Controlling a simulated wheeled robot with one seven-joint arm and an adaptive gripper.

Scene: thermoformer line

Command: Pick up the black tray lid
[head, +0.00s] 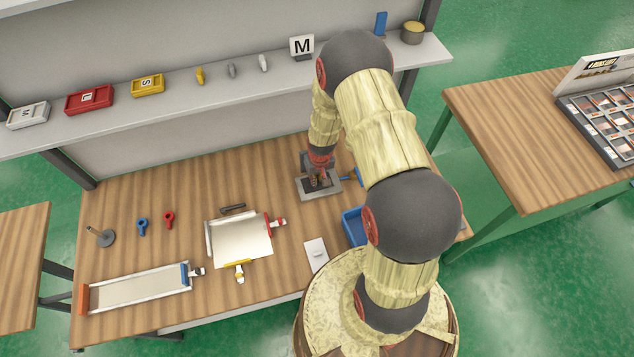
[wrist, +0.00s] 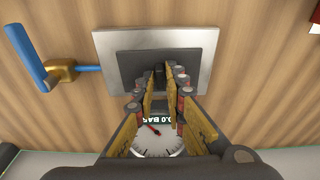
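A black, flat, square piece that looks like the tray lid (wrist: 127,68) lies on a light grey metal plate (wrist: 205,42) in the wrist view. A small dark upright knob (wrist: 158,72) stands on it. My gripper (wrist: 164,80) is over the black piece, its two fingers apart, one on each side of the knob. I see no clear contact between fingers and knob. In the head view my gripper (head: 318,181) points down at the grey plate (head: 331,190), hiding much of the black piece.
A gauge (wrist: 158,137) reading 0.0 bar sits close beside the plate. A blue-handled lever (wrist: 27,55) is at its left in the wrist view. A blue bin (head: 352,226), a white card (head: 316,254) and a metal sheet frame (head: 240,238) share the table. A shelf (head: 215,85) runs behind.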

